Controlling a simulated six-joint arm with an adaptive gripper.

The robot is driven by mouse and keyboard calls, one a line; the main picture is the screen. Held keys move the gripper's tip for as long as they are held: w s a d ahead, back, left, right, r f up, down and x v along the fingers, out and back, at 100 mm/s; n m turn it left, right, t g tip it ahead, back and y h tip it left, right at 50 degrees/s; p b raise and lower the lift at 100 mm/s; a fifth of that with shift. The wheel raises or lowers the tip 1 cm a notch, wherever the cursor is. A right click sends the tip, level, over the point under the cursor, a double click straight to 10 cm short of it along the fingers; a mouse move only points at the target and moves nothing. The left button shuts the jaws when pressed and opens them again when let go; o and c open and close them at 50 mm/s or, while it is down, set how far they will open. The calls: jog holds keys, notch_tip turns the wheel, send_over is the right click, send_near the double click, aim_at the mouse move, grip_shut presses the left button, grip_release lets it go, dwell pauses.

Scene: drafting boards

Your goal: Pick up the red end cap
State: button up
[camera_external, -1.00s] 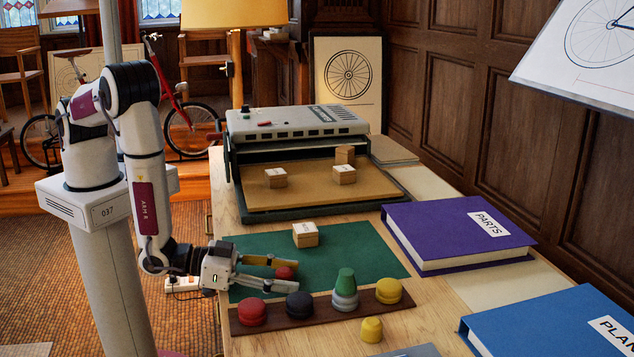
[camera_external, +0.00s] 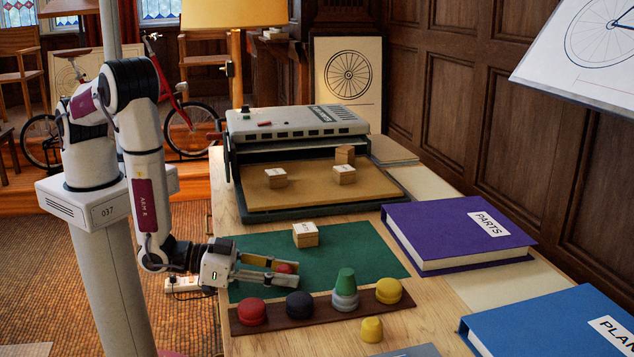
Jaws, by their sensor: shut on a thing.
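The small red end cap (camera_external: 286,268) is between the fingers of my gripper (camera_external: 284,271), over the green mat (camera_external: 365,250). My gripper reaches in from the left, low and nearly level, and is shut on the cap. The fingers hide part of the cap. I cannot tell whether the cap touches the mat or is slightly above it.
A dark strip (camera_external: 274,321) in front holds a red piece (camera_external: 252,312), a black piece (camera_external: 299,305), a grey piece with a green cap (camera_external: 345,282), and a yellow piece (camera_external: 388,290). Another yellow cap (camera_external: 371,330) stands before it. A wooden block (camera_external: 305,235) sits on the mat.

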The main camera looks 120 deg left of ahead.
aim_at(284, 267)
jog(key=shift+r, duration=4.7)
